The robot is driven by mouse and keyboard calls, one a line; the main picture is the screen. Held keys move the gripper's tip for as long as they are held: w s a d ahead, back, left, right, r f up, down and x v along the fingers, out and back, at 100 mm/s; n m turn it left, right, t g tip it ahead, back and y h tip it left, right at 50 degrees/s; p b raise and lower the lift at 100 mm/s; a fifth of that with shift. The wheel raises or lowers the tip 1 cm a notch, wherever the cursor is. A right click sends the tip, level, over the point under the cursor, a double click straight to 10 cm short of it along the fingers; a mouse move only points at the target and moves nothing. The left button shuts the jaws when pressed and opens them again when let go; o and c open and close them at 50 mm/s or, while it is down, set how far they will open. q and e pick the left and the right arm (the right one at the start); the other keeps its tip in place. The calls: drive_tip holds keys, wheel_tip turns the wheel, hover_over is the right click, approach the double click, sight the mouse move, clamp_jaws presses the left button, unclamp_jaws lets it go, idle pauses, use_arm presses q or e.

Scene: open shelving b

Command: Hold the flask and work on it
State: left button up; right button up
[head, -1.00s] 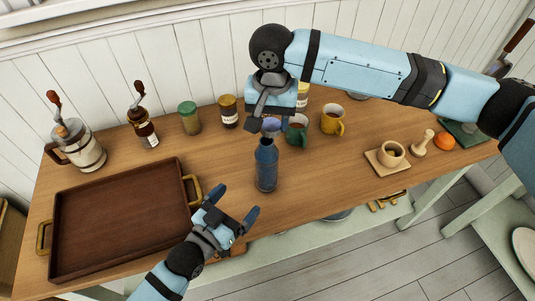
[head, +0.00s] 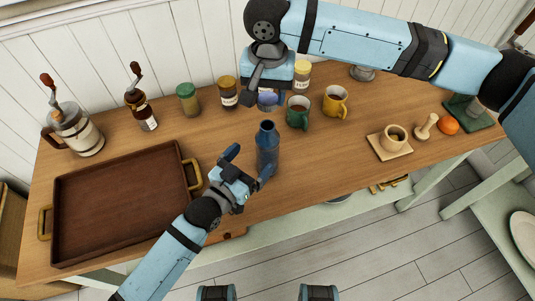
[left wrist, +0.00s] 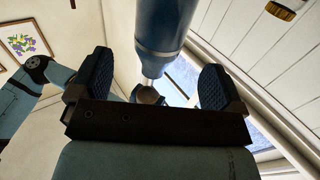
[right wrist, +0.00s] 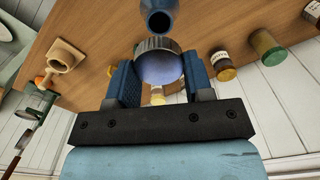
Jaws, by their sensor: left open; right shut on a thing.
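The blue flask (head: 267,150) stands upright on the wooden table, its dark mouth open at the top. My left gripper (head: 249,164) is open beside it at the front, with one finger towards each side of the flask. In the left wrist view the flask (left wrist: 165,28) shows between and beyond the open fingers; I cannot tell whether they touch it. My right gripper (right wrist: 158,80) is shut on a round cap (right wrist: 158,66) with a metal rim and a blue-violet face. It holds the cap above and behind the flask, apart from it. The flask mouth also shows in the right wrist view (right wrist: 159,20).
A brown tray (head: 120,252) fills the left of the table. Jars, including a green-lidded one (head: 189,100), stand along the back with grinders. A green mug (head: 298,113) and a yellow mug (head: 335,102) stand behind right.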

sight(260, 150)
use_arm(q)
drive_tip(key=x, duration=0.7)
drive_tip(key=shift+w+d, duration=0.1)
drive_tip(key=c, duration=1.4)
drive_tip(key=shift+o, duration=0.2)
use_arm(e)
drive_tip(key=shift+f, duration=2.5)
drive_tip(key=shift+f, duration=0.9)
use_arm(q)
drive_tip(key=shift+f, duration=0.1)
use_arm(e)
drive_tip(key=shift+f, duration=0.6)
